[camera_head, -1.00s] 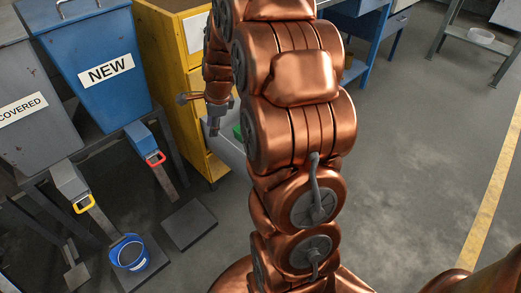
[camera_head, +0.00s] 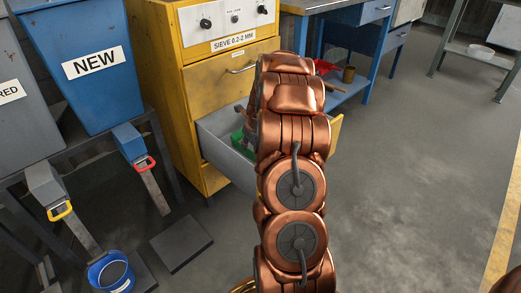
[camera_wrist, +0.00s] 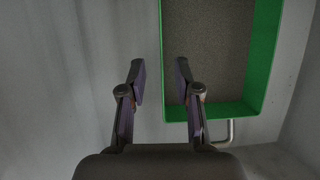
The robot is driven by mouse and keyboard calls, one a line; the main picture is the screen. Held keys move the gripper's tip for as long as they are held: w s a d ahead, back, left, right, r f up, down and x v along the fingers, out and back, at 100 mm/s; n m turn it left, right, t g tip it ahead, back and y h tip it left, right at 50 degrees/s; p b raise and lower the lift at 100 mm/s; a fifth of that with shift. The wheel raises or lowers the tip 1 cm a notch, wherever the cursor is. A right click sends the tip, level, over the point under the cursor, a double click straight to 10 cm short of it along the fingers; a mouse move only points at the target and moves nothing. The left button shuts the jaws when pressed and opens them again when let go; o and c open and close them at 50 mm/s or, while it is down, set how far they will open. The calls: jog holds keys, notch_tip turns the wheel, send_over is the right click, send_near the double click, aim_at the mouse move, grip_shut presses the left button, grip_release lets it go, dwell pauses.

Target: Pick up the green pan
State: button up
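The green pan (camera_wrist: 232,109) is a rectangular tray with green walls and a grey-brown inside or content. It sits in the open grey drawer (camera_head: 222,152) of the yellow cabinet; only a small green part (camera_head: 238,138) shows in the head view, the rest hidden by my arm. In the wrist view my gripper (camera_wrist: 160,75) is open, fingers apart with nothing between them. Its right finger overlaps the pan's left edge, and its left finger is over the bare drawer floor. I cannot tell how high above the pan the fingers are. A metal handle (camera_wrist: 229,132) shows at the pan's near side.
The yellow sieve cabinet (camera_head: 190,85) stands behind the drawer. A blue NEW bin (camera_head: 92,70), a blue bucket (camera_head: 110,272) and a dark floor plate (camera_head: 181,242) are at left. A blue bench (camera_head: 350,25) stands behind. Floor at right is clear.

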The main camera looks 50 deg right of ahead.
jog(key=shift+s+b+x, duration=0.2)
jog(key=shift+b+x, duration=1.25)
jog(key=shift+x, duration=1.15)
grip_shut()
